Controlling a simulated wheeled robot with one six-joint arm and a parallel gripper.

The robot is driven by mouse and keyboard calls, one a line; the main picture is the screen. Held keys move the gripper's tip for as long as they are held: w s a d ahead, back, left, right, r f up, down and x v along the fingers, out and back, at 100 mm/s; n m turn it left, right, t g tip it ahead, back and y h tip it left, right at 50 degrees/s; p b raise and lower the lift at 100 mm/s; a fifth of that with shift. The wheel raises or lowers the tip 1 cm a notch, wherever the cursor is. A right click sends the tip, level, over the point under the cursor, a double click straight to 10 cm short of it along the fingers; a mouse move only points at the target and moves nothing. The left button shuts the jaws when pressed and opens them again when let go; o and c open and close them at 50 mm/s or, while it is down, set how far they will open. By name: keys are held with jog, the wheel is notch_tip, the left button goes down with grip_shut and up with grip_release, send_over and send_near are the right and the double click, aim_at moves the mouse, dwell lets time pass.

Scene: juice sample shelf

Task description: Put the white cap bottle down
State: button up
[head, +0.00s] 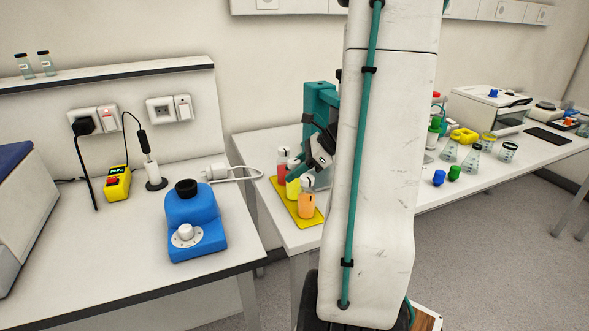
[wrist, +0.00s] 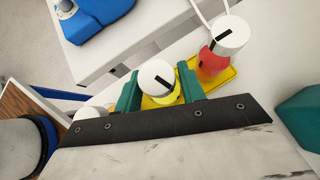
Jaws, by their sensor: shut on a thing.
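My gripper (wrist: 159,74) is shut on a bottle with a white cap (wrist: 157,84) and yellow contents, its green fingers on either side of the cap. In the head view the yellow bottle (head: 292,188) appears upright at the yellow tray (head: 312,221), between two others; I cannot tell whether its base touches the tray. A red bottle with a white cap (wrist: 212,63) stands on the tray beside it. An orange bottle (head: 306,205) stands at the tray's near end; in the wrist view it is mostly hidden behind my gripper.
The tray lies near the left end of a white bench (head: 260,150). A blue device (head: 195,225) stands on the separate left bench. Further right are glass flasks (head: 472,160), a yellow object (head: 464,135) and small blue and green caps (head: 454,172). My arm hides the middle of the head view.

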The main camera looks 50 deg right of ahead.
jog(key=o, duration=1.1)
jog(key=shift+f, duration=0.1)
jog(key=shift+o, duration=0.2)
